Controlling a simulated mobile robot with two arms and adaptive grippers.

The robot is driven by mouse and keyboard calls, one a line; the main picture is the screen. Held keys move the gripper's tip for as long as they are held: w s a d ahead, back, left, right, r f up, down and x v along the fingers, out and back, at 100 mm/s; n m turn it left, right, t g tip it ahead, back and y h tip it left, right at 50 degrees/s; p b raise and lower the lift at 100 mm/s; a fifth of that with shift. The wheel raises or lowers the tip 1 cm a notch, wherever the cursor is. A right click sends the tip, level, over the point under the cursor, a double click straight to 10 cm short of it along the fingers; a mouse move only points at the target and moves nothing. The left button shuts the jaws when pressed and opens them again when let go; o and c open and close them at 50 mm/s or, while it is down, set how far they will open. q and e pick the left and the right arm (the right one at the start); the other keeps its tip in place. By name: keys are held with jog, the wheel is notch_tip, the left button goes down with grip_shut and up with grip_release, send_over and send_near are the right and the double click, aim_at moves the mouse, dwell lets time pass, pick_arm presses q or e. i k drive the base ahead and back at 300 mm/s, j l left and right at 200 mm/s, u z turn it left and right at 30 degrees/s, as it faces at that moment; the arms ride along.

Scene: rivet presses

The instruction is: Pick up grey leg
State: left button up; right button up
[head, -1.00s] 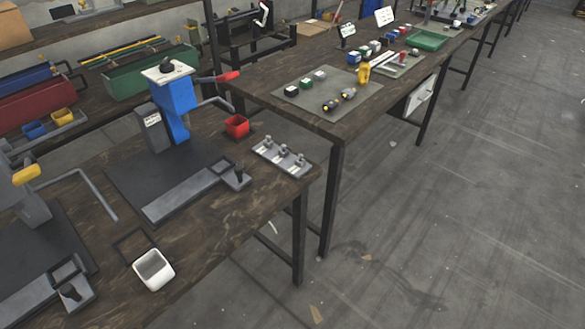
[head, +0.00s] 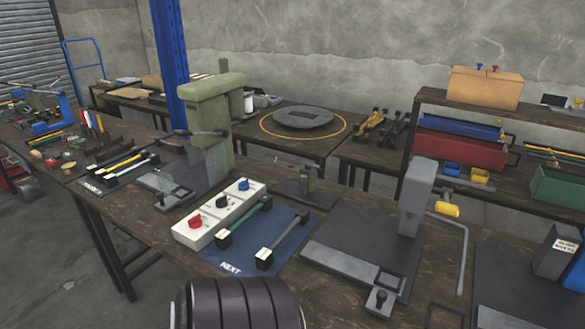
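A grey leg (head: 285,239) with black end blocks lies at a slant on a blue mat (head: 232,258) marked NEXT, on the near workbench. A green leg (head: 247,220) with black ends lies to its left on the same mat, roughly parallel and apart from it. Neither of my grippers is in view. A dark ribbed part of my arm fills the bottom middle of the head view, below the mat.
A white control box (head: 218,211) with red, black and blue knobs stands left of the mat. A grey press (head: 416,200) stands to the right, and a green press (head: 212,110) stands behind left. Another mat with several legs lies further left.

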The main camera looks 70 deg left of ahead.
aim_at(264, 258)
jog(key=u, duration=2.3)
